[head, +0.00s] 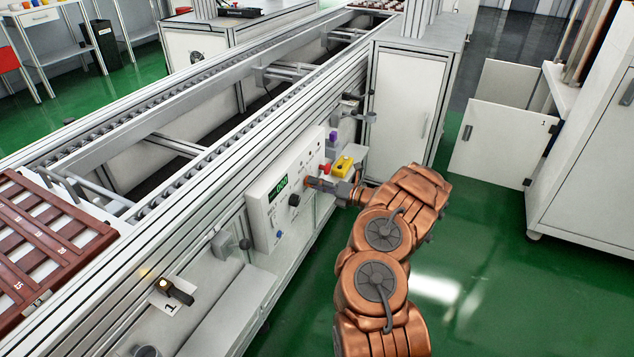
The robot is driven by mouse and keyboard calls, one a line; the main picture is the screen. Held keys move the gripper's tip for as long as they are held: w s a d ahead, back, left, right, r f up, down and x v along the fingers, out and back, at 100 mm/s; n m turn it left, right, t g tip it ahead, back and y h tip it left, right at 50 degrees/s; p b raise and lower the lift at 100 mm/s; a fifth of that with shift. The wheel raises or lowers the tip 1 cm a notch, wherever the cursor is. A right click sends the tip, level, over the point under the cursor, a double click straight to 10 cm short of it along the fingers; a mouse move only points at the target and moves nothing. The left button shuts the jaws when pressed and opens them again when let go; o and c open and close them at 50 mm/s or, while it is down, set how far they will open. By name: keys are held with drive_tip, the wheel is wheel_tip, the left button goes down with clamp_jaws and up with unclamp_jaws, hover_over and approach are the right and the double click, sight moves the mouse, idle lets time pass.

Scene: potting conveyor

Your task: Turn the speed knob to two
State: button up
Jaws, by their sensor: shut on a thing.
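A white control panel (262,207) is fixed to the side of the conveyor, with a lit green display (278,188). My gripper (309,182) reaches it from the right and is shut at the panel's face, right of the display. Its fingers hide what they hold, which appears to be the speed knob; the knob's pointer and scale cannot be read. A separate black knob (294,200) shows below and left of the fingers, clear of them.
A red button (325,169) and a yellow box (343,166) are close above my gripper. A blue button (279,234) is low on the panel. A numbered black lever switch (177,292) is at lower left. Green floor (480,230) is free at right.

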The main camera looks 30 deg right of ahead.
idle(0.5)
drive_tip(key=o, duration=1.1)
drive_tip(key=shift+o, duration=0.2)
drive_tip(key=v, duration=1.2)
